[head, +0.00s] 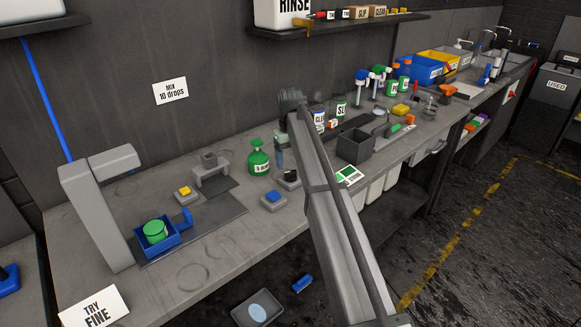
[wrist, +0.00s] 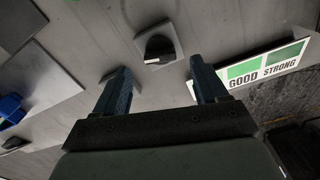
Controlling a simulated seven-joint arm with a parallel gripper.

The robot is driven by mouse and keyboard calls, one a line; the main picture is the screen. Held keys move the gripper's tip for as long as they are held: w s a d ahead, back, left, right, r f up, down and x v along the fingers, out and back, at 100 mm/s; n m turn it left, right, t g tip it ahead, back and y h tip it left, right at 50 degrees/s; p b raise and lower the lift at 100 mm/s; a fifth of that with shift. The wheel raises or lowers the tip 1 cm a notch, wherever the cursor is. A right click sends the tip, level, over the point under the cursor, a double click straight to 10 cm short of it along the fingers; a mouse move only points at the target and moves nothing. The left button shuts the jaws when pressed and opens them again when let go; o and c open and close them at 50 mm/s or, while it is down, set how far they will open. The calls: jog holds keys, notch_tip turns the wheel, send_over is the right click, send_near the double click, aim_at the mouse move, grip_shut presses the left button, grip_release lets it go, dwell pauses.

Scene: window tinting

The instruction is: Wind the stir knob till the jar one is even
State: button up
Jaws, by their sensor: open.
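A black knob (head: 291,175) on a small grey base stands on the bench. It also shows in the wrist view as a dark round knob (wrist: 158,47) with a pale mark, on a light square plate. My gripper (wrist: 161,76) is open and empty, its two blue fingers apart, with the knob beyond and between the tips. In the head view my gripper (head: 280,166) hangs above the bench beside the knob. A green jar (head: 154,231) sits in a blue holder at the left. I cannot tell how even its contents are.
A green bottle (head: 259,160) stands left of my gripper. A blue button (head: 273,198) and a yellow button (head: 185,192) are on the bench. A dark box (head: 354,146) stands right of my arm.

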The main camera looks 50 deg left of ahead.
aim_at(291, 171)
notch_tip(291, 171, up, 10)
dwell(0.4)
jog(key=shift+f, duration=0.15)
dwell(0.3)
